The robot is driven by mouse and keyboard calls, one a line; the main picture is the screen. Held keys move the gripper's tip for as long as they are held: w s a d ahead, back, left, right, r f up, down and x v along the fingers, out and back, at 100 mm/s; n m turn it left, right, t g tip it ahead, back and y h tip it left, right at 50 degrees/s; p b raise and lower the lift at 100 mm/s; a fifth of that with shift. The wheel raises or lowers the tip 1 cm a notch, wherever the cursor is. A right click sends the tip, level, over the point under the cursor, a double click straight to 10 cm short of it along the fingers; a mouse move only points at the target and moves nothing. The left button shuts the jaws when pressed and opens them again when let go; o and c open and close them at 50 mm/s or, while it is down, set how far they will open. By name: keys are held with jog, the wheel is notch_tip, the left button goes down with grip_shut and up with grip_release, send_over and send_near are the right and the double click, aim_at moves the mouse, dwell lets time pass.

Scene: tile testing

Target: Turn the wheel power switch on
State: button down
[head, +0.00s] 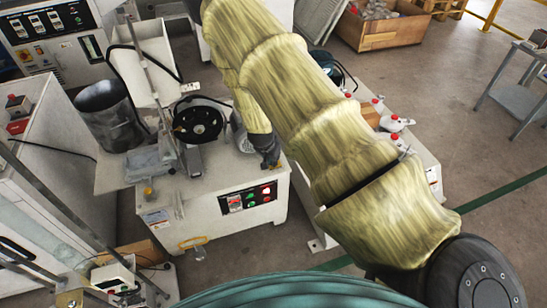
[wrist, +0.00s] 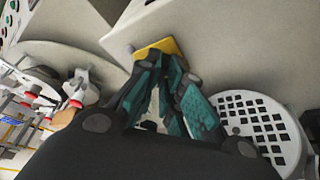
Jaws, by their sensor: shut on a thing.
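The grinding machine (head: 185,195) has a black wheel (head: 198,122) on its top and a dark control panel (head: 248,198) with red and green buttons on its front. My gripper (head: 270,163) is at the right front corner of the machine's top. In the wrist view my gripper (wrist: 160,65) has its fingers close together over a yellow plate (wrist: 162,47) on the pale surface. The fingers are shut on a small part at that plate. The fingers hide this part, so its position, on or off, cannot be seen.
A white perforated round cover (wrist: 255,125) lies close beside my fingers in the wrist view. A dark bucket (head: 108,112) stands left of the wheel. A wooden crate (head: 380,30) is at the back. Open floor (head: 440,120) lies to the right.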

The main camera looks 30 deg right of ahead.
jog(key=shift+d+r, duration=0.1)
jog(key=shift+d, duration=0.05)
jog(key=c, duration=1.6)
grip_release()
jog(key=shift+o, duration=0.2)
jog(key=v, duration=1.2)
